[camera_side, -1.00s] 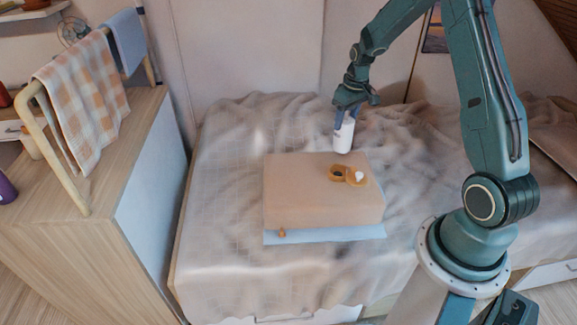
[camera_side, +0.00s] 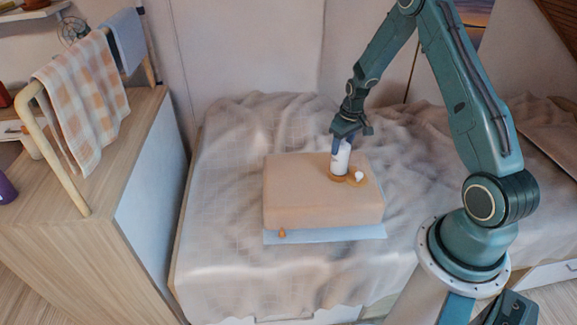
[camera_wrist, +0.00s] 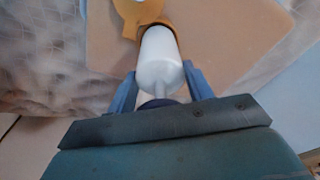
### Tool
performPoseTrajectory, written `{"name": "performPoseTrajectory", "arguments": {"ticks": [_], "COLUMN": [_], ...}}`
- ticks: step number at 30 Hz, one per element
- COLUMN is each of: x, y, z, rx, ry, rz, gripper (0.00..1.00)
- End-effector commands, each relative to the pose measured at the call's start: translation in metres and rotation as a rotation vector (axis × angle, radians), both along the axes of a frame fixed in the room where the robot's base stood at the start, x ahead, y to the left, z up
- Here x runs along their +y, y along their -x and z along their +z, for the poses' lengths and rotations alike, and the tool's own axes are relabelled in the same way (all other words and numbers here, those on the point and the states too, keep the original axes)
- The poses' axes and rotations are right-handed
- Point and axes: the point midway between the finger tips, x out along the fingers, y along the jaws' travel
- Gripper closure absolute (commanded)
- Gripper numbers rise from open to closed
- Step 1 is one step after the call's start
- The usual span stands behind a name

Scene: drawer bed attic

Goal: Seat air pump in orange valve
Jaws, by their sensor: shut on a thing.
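The white air pump (camera_side: 341,158) is upright in my gripper (camera_side: 343,140), in the side view. Its lower end is at the orange valve (camera_side: 355,181) on top of the tan block-shaped cushion (camera_side: 300,190). In the wrist view the pump (camera_wrist: 158,62) lies between the blue fingers of my gripper (camera_wrist: 158,88), which are shut on it. The orange valve (camera_wrist: 130,14) shows beyond the pump, partly hidden by it. The pump covers the valve's opening, so I cannot tell whether its end is inside or just above. The valve's white cap (camera_side: 359,176) lies to the right of the opening.
The cushion rests on a light blue sheet (camera_side: 330,234) on the rumpled bed blanket (camera_side: 225,240). A small orange peg (camera_side: 282,232) sticks out at the cushion's front lower edge. A wooden cabinet (camera_side: 80,240) with a towel rack stands at left.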

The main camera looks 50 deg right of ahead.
Motion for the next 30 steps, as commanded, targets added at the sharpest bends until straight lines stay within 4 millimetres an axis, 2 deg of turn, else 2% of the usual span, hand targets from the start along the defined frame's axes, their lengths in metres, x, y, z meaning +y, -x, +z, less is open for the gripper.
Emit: {"name": "performPoseTrajectory", "arguments": {"ticks": [4,12,13,16,30], "x": [0.0,0.0,0.0,0.0,0.0], "y": [0.0,0.0,0.0,0.0,0.0], "z": [-0.014,-0.016,-0.016,-0.016,-0.011], "rx": [0.0,-0.002,-0.001,-0.001,-0.002], "ry": [0.0,0.001,0.0,0.0,0.001], "rz": [0.0,0.001,0.001,0.0,0.0], "gripper": [0.88,0.88,0.45,0.27,0.27]}}
